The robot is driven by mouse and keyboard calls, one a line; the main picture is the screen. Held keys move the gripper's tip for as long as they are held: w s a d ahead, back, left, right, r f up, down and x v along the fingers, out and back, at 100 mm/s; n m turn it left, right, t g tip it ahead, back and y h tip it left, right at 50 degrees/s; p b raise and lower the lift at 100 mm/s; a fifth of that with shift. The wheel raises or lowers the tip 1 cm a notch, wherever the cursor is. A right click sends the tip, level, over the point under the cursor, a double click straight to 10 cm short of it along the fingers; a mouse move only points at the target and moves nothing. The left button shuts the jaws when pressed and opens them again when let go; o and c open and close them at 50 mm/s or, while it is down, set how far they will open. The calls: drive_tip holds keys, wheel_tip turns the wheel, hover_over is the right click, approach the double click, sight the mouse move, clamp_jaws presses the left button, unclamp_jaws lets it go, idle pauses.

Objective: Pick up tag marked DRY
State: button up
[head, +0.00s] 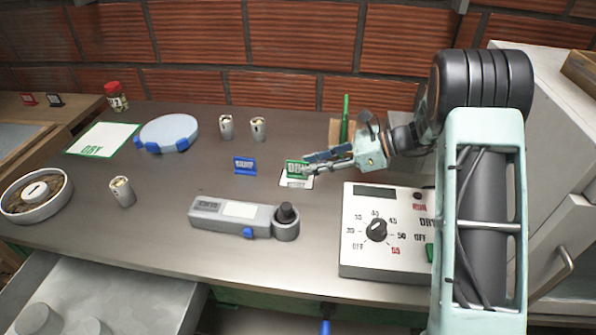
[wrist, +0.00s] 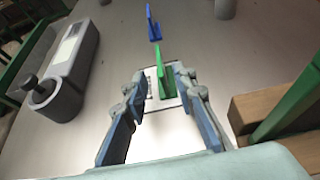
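The green tag (head: 294,167), its lettering partly hidden by a finger, stands upright on a small white card (head: 297,183) near the middle of the bench. In the wrist view the green tag (wrist: 160,72) shows nearly edge-on, with the white card (wrist: 152,86) under it. My gripper (head: 306,164) reaches in from the right at the tag. In the wrist view my gripper (wrist: 163,80) is open, with one blue-padded finger on each side of the tag's line and gaps on both sides. I cannot tell how deep the tag sits between the fingertips.
A blue tag (head: 245,165) stands just left of the green one. A grey handheld meter (head: 235,214) lies in front, and a dial box (head: 360,262) stands at right. A wooden block (wrist: 262,108) with a green upright is close to the right finger. Small cups (head: 226,127) stand behind.

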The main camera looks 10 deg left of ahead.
sight(298, 174)
drive_tip(key=x, duration=0.4)
drive_tip(key=shift+w+a+f, duration=0.15)
drive_tip(key=shift+a+f, duration=0.05)
drive_tip(key=shift+a, duration=0.15)
clamp_jaws()
